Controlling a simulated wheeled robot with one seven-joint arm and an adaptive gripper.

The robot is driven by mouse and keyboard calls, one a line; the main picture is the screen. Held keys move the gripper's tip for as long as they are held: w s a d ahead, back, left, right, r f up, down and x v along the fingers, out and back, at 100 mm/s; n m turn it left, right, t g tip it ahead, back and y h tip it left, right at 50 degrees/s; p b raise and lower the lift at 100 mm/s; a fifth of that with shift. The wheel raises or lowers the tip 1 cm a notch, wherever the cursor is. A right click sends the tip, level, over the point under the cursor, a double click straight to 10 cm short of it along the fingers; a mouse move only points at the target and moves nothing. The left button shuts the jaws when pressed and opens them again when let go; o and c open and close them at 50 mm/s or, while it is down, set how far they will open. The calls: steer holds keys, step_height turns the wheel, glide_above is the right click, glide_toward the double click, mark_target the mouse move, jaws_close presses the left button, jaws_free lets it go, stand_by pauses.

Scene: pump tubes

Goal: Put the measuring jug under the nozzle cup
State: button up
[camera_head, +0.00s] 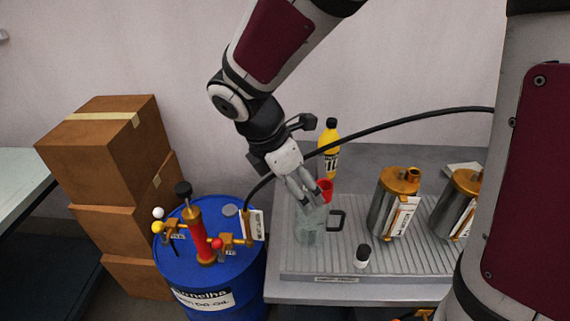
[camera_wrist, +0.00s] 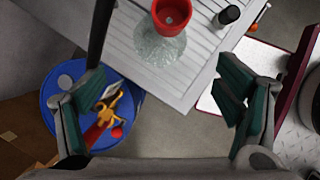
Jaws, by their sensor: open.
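The clear measuring jug (camera_head: 310,228) with a dark handle (camera_head: 339,216) stands upright on the ribbed grey tray, near its left end. It also shows in the wrist view (camera_wrist: 158,48) at the top centre. A red cup (camera_head: 326,188) shows right by the jug's top; in the wrist view the cup (camera_wrist: 172,14) overlaps the jug. I cannot tell whether it is the nozzle cup, or whether it touches the jug. My gripper (camera_head: 312,196) is just above the jug in the head view. In the wrist view its fingers (camera_wrist: 168,105) are wide apart, with nothing between them.
A blue drum (camera_head: 200,268) with a red hand pump (camera_head: 196,232) stands left of the tray (camera_head: 350,276). A black hose (camera_head: 400,122) arches behind my gripper. A small black-capped bottle (camera_head: 362,257), a yellow bottle (camera_head: 328,140) and metal canisters (camera_head: 392,210) stand nearby. Boxes (camera_head: 105,160) are at left.

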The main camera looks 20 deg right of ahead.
steer(key=s+d+r+m+y, duration=0.2)
steer(key=s+r+m, duration=0.2)
steer(key=s+m, duration=0.6)
steer(key=s+d+r+m+t+y, duration=0.1)
steer(key=s+r+m, duration=0.4)
steer(key=s+m, duration=0.5)
steer(key=shift+d+r+m+t+y, duration=0.15)
steer(key=shift+d+m+t+y, duration=0.15)
steer(key=shift+d+m+y, duration=0.65)
steer(key=shift+s+d+n+h, duration=0.1)
steer(key=shift+d+n+h, duration=0.15)
steer(key=shift+n, duration=0.1)
step_height(320, 180, up, 7)
steer(key=t+p, duration=0.1)
steer(key=p, duration=0.4)
steer(key=shift+f, duration=0.2)
